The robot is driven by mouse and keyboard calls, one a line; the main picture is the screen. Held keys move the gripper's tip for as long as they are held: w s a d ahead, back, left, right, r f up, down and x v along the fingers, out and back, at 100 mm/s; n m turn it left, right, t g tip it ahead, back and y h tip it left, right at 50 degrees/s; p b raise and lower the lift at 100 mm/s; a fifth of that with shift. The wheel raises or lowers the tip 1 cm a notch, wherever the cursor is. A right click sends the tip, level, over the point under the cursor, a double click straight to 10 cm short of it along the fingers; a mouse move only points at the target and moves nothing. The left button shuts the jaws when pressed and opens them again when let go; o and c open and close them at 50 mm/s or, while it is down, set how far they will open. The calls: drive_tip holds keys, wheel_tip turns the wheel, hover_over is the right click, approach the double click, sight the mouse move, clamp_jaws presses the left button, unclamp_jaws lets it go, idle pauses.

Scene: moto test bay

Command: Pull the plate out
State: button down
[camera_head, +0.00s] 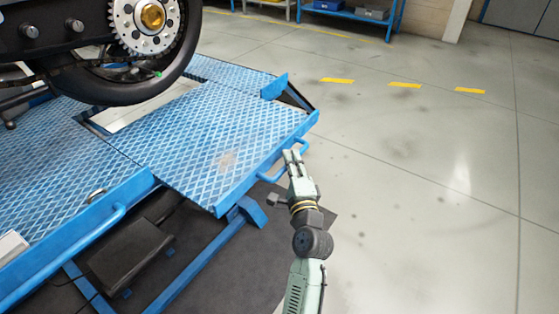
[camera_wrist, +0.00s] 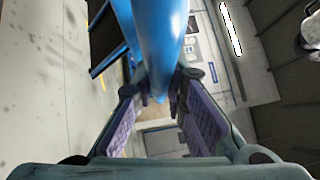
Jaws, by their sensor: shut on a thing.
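The plate (camera_head: 205,135) is a blue diamond-tread panel at the end of the motorcycle lift, with a worn patch near its outer edge. A blue bar handle (camera_head: 268,178) runs along that outer edge. My gripper (camera_head: 292,156) is at this handle and shut on it. In the wrist view the blue bar (camera_wrist: 156,45) passes between the fingers of my gripper (camera_wrist: 160,95). The fingers hide part of the handle in the head view.
A motorcycle's rear wheel (camera_head: 130,85) is above an opening beside the plate, where pale floor shows. The lift platform (camera_head: 60,165) extends left, with a side rail. A dark box (camera_head: 130,250) lies below. Grey floor (camera_head: 420,200) to the right is clear; a blue shelf (camera_head: 350,12) stands behind.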

drive_tip(key=s+d+b, duration=0.1)
drive_tip(key=d, duration=0.1)
drive_tip(key=s+d, duration=0.2)
drive_tip(key=shift+s+d+f+b, duration=0.1)
drive_tip(key=shift+s+d+b, duration=0.2)
drive_tip(key=shift+d+b, duration=0.05)
drive_tip(key=c, duration=1.6)
unclamp_jaws()
drive_tip(key=s+d, duration=0.1)
drive_tip(key=s, duration=0.6)
drive_tip(key=shift+s+f, duration=0.15)
drive_tip(key=shift+f, duration=0.25)
drive_tip(key=shift+d, duration=0.1)
